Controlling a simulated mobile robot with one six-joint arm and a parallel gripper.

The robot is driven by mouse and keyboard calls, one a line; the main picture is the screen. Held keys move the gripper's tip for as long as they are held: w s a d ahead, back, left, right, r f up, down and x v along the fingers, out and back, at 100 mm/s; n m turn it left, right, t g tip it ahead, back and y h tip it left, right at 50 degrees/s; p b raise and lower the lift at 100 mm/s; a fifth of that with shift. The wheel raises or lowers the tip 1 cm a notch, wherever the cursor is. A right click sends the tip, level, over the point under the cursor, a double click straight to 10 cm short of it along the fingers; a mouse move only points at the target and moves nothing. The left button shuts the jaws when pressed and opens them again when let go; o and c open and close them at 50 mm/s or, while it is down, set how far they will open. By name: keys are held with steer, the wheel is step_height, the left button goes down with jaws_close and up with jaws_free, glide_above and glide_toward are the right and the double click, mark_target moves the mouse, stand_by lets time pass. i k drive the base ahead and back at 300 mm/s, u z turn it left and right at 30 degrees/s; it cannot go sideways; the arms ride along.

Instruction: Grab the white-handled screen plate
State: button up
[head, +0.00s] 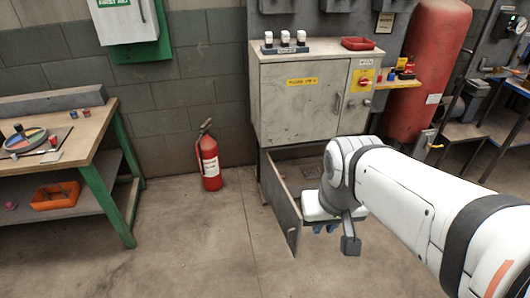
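Three small white-topped items (285,38) stand in a row in a dark rack (284,49) on top of the grey metal cabinet (295,103). They may have white handles, but they are too small for me to tell whether one is a screen plate. No other white-handled plate is clearly visible. My gripper (336,236) is low in front of the cabinet, near the floor and well below the rack. My white arm reaches in from the right. A dark finger-like part shows at its end, but I cannot tell whether it is open or shut. No held object is clear.
A red tray (358,43) sits on the cabinet beside the rack. A low grey panel (280,206) stands beneath it. A fire extinguisher (209,160) and a wooden workbench (82,135) with a round tray (25,142) are left. The middle floor is clear.

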mark_target(314, 173)
steer(key=u, duration=3.45)
steer(key=k, duration=2.5)
steer(key=z, duration=1.05)
